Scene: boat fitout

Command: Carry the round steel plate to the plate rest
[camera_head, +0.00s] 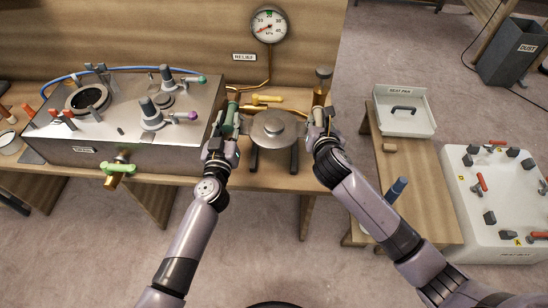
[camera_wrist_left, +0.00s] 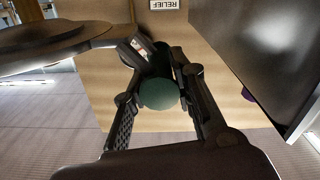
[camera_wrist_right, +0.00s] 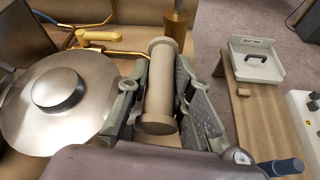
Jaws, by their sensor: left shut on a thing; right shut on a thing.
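The round steel plate (camera_head: 262,132), with a knob on top, is between my grippers over the bench. It also shows in the left wrist view (camera_wrist_left: 45,48) and right wrist view (camera_wrist_right: 40,120). My left gripper (camera_head: 229,132) is shut on its green handle (camera_wrist_left: 158,94). My right gripper (camera_head: 322,127) is shut on its tan handle (camera_wrist_right: 158,88). Two dark parallel bars (camera_head: 254,161) show beneath the plate and stick out towards me. They may be the plate rest; I cannot tell whether the plate touches them.
A steel console (camera_head: 60,150) with valves and a round opening stands left of the plate. A yellow-handled valve (camera_head: 266,99) and pipe lie behind it, below a gauge (camera_head: 269,25). A side table (camera_head: 402,170) with a white tray (camera_head: 405,122) is at right, beside a white box (camera_head: 500,225).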

